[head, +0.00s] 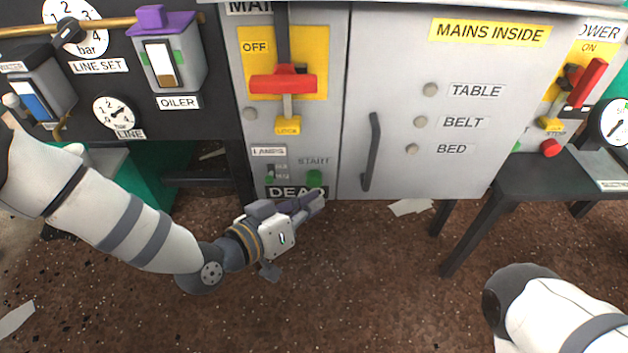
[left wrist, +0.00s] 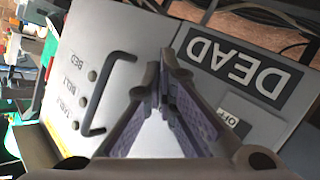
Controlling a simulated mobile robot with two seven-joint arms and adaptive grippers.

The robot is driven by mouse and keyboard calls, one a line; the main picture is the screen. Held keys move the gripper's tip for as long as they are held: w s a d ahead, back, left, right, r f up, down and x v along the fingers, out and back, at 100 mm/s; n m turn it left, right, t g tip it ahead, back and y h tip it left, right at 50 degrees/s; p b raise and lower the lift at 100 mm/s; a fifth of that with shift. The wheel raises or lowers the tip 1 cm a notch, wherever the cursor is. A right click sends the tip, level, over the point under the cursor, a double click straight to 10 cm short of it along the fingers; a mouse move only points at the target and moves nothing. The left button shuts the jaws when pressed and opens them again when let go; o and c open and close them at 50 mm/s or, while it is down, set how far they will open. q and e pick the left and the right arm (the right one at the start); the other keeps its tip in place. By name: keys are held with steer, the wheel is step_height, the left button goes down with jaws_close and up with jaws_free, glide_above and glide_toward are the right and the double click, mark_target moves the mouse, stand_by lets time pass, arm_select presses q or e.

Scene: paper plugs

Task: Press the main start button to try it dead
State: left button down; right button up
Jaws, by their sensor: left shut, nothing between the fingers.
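The green START button (head: 314,178) is low on the grey main panel (head: 325,130), under the word START and just above the black DEAD label (head: 283,192). My left gripper (head: 314,197) is shut and empty, its fingertips just below the button at the label's right end. I cannot tell whether they touch the panel. In the left wrist view, the shut fingers (left wrist: 168,62) point at the panel beside the DEAD label (left wrist: 248,70); the button does not show there. The red main switch handle (head: 283,83) is beside the word OFF, with a yellow lock tag (head: 287,125) below. My right gripper is out of view.
A dark door handle (head: 371,150) stands out right of the button, on the MAINS INSIDE door (head: 470,110). Brown floor (head: 350,270) below is mostly clear, with paper scraps (head: 410,206).

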arm_select(q)
steer(key=shift+s, duration=0.15)
steer(key=s+p, duration=0.2)
steer(key=s, duration=0.2)
steer(key=shift+s, duration=0.4)
stand_by(0.5)
